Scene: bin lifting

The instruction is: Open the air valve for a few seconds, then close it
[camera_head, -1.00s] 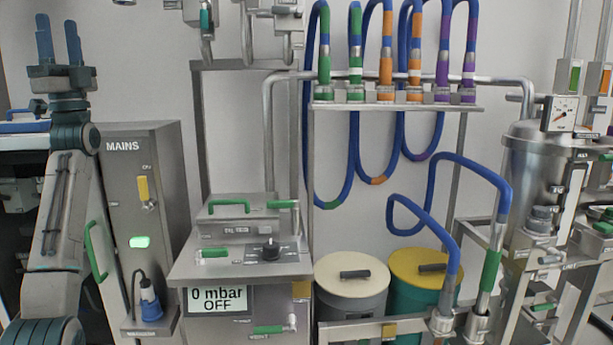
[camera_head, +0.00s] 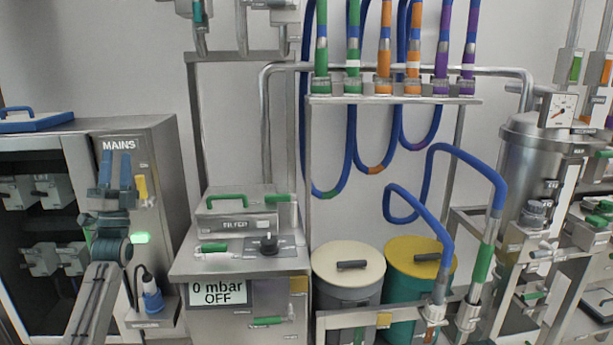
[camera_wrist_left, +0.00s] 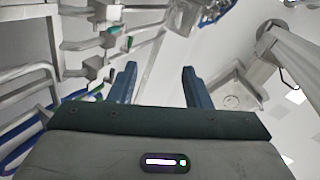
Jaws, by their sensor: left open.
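My left gripper (camera_head: 116,156) points up in front of the grey MAINS cabinet (camera_head: 158,150) in the head view, with its two blue fingers apart and nothing between them. The left wrist view also shows these fingers spread and empty (camera_wrist_left: 158,72). No label reading air valve can be made out. A steel unit (camera_head: 200,268) right of the gripper has a "0 mbar OFF" display (camera_head: 218,291), a black knob (camera_head: 268,244) and a green-handled lever (camera_head: 268,321) on its front. The gripper is apart from this unit. My right gripper is not in view.
A yellow switch (camera_head: 141,187) and lit green lamp (camera_head: 140,238) are on the cabinet, with a blue plug (camera_head: 152,296) below. A cream-lidded drum (camera_head: 347,262) and yellow-lidded drum (camera_head: 412,258) stand right of the unit. Coloured hoses (camera_head: 353,130) hang behind them.

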